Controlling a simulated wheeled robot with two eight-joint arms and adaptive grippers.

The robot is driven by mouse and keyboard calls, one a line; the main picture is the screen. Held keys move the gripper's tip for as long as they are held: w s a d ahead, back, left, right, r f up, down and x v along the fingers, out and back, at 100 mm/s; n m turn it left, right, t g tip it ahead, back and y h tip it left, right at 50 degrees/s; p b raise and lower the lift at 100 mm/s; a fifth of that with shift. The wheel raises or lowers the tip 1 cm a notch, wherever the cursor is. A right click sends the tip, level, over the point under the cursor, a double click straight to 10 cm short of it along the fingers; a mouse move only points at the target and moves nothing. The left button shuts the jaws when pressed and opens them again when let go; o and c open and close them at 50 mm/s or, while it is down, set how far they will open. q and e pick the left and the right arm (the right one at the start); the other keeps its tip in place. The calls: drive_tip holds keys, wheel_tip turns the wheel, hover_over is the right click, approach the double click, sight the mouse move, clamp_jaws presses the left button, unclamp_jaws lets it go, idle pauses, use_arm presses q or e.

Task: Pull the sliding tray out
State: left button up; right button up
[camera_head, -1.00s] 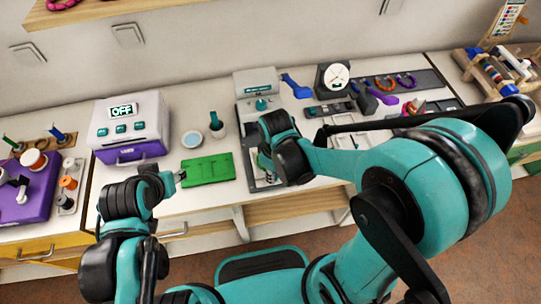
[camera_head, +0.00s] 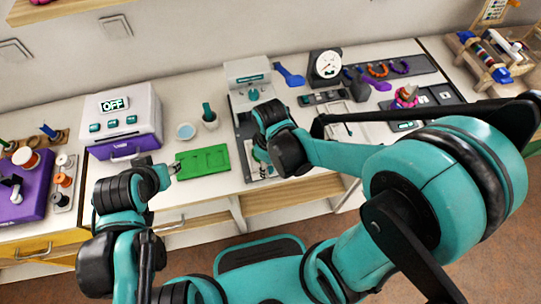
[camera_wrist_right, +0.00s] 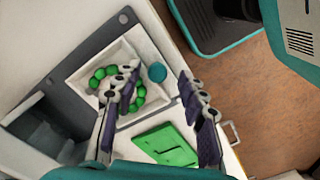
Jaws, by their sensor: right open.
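The sliding tray (camera_wrist_right: 88,75) is white and square with a raised rim, set in a dark grey base (camera_wrist_right: 62,98), and holds a ring of green beads (camera_wrist_right: 97,80). A round teal knob (camera_wrist_right: 157,73) is at its edge. In the right wrist view, my right gripper (camera_wrist_right: 160,98) is open, its fingers apart on either side of the knob. In the head view, my right gripper (camera_head: 266,150) is over the tray area and hides most of the tray. My left gripper (camera_head: 173,169) is beside the green board (camera_head: 203,162); its fingers are too small to read.
A white box with an OFF display (camera_head: 124,117) stands left of the green board. A small cup (camera_head: 210,118) and a round dish (camera_head: 186,131) are behind the board. A gauge (camera_head: 327,66) and a tool rail (camera_head: 395,75) are behind and to the right.

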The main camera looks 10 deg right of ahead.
wheel_tip(320, 180, up, 11)
idle(0.4)
drive_tip(key=shift+s+f, duration=0.1)
idle(0.3)
drive_tip(key=d+r+m+t, duration=0.2)
drive_tip(key=d+m+t, duration=0.5)
drive_tip(key=d+m, duration=0.1)
drive_tip(key=shift+s+m, duration=0.3)
drive_tip(key=shift+m, duration=0.2)
idle(1.6)
